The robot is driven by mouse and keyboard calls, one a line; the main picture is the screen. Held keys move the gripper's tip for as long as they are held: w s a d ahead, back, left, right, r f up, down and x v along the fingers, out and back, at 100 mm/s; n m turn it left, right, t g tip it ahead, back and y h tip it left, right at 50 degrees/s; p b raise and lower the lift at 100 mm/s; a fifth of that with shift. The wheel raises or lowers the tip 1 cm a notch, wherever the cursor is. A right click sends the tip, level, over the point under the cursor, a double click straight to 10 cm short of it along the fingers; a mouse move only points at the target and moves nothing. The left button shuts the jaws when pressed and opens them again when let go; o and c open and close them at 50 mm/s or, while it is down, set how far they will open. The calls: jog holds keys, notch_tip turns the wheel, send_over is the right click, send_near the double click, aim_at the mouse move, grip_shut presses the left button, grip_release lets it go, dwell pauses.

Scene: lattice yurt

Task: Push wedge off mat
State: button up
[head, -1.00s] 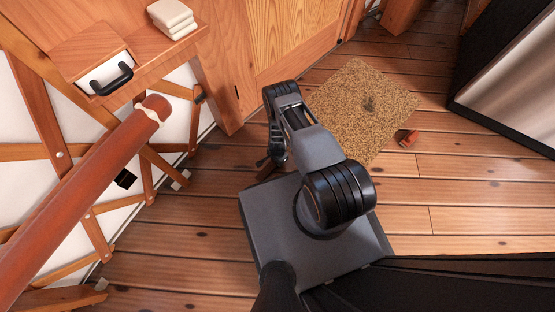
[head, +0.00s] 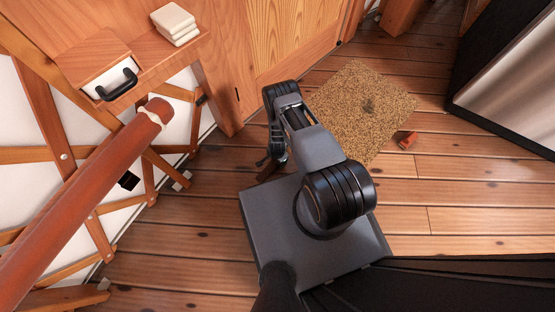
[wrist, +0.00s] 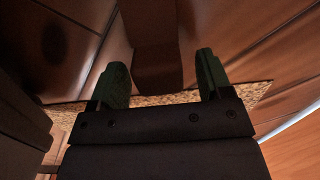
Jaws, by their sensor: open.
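The speckled tan mat (head: 345,100) lies flat on the plank floor beyond my arm. A small red-brown piece, which looks like the wedge (head: 407,140), is on the floor just outside the mat's right edge; I cannot tell if it touches the mat. My gripper (head: 266,161) points down near the floor, left of the mat, small and dark in the head view. In the wrist view my gripper (wrist: 156,80) has its fingers spread apart. A brown block (wrist: 158,66) shows between and beyond them, not visibly gripped; what it is, I cannot tell. A strip of mat shows behind the fingers.
A red-brown pole (head: 90,180) slants along the lattice wall. A dark, steel-fronted unit (head: 510,75) stands right. Floor right of the mat is mostly clear.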

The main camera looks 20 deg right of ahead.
notch_tip(320, 180, up, 12)
jog(key=p, duration=1.1)
jog(key=shift+r, duration=0.2)
jog(key=s+a+r+n+g, duration=0.1)
jog(key=s+r+n+g, duration=0.15)
jog(key=s, duration=0.45)
jog(key=w+r+n+g+p, duration=0.1)
jog(key=w+r+n+p, duration=0.15)
jog(key=r, duration=0.95)
jog(key=w+r+n+y+p, duration=0.1)
jog(key=r+n+p, duration=0.2)
jog(key=r, duration=1)
jog(key=w+r+n+g+p, duration=0.1)
jog(key=r+n+p, duration=0.15)
jog(key=r, duration=0.95)
jog(key=s+r+t+p, duration=0.2)
jog(key=r+p, duration=0.3)
jog(key=r, duration=1)
jog(key=s+d+r+n+t+p, duration=0.1)
jog(key=s+r+t+p, duration=0.2)
jog(key=r, duration=1.2)
jog(key=s+r+n+t+h+p, duration=0.1)
jog(key=r+p, duration=0.6)
jog(key=r, duration=0.9)
jog(key=shift+s+d+t+p, duration=0.15)
jog(key=shift+s+t+p, duration=0.2)
jog(key=shift+s+t, duration=0.55)
